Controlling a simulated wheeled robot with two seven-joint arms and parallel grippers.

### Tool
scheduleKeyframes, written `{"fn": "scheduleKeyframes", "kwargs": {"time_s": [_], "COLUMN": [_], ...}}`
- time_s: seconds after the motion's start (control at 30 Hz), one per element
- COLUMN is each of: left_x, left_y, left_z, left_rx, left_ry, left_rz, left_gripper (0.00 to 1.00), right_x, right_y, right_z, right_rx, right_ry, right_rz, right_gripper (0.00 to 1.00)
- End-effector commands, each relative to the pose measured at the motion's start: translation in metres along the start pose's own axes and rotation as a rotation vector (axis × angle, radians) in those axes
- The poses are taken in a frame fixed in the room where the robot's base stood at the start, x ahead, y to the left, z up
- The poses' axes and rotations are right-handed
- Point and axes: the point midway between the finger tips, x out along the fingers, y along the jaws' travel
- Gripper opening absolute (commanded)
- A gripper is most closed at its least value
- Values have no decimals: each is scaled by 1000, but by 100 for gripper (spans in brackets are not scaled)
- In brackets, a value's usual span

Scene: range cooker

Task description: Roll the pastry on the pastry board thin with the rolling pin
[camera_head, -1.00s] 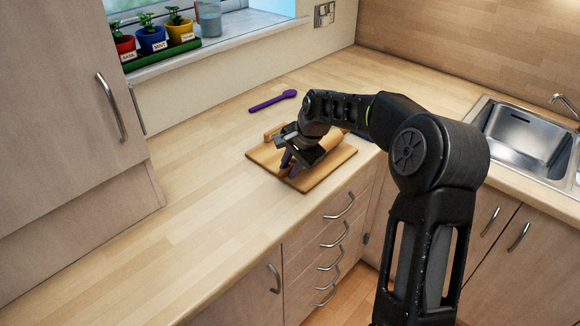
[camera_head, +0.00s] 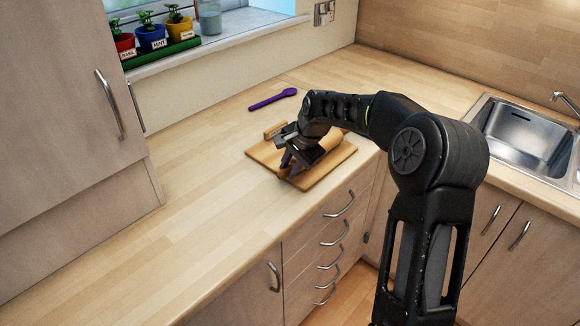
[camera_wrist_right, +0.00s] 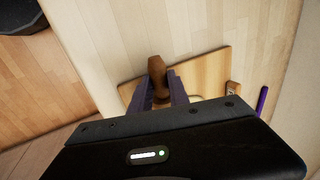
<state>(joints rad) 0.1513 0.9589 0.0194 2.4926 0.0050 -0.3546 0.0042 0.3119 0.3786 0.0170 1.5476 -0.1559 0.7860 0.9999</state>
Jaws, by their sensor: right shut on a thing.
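The pastry board (camera_head: 318,178) lies flat on the worktop near its front edge. Its bare wood also shows in the right wrist view (camera_wrist_right: 208,75). My right gripper (camera_head: 289,161) is low over the board, fingers down. In the right wrist view its purple fingers (camera_wrist_right: 160,90) are shut on the brown handle of the rolling pin (camera_wrist_right: 157,72). The tan body of the rolling pin (camera_head: 329,139) shows behind the gripper in the head view, partly covered by it. I cannot make out the pastry; the gripper and arm hide part of the board. My left gripper is not in view.
A small wooden piece (camera_head: 274,130) stands at the board's back left edge. A purple spoon (camera_head: 272,99) lies behind the board. The sink (camera_head: 525,135) is at right, potted herbs (camera_head: 153,38) on the sill. The worktop left of the board is clear.

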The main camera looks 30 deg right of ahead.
Motion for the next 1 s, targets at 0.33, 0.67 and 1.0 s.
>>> {"fn": "scheduleKeyframes", "kwargs": {"time_s": [0.33,0.67,1.0], "left_x": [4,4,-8], "left_y": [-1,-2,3], "left_z": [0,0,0], "left_rx": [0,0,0], "left_ry": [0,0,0], "left_rz": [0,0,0], "left_gripper": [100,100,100], "right_x": [5,7,16], "right_y": [1,2,-21], "right_z": [0,0,1], "right_rx": [-1,-1,0], "right_ry": [1,0,-2], "right_rz": [-2,0,2], "right_gripper": [0,0,0]}}
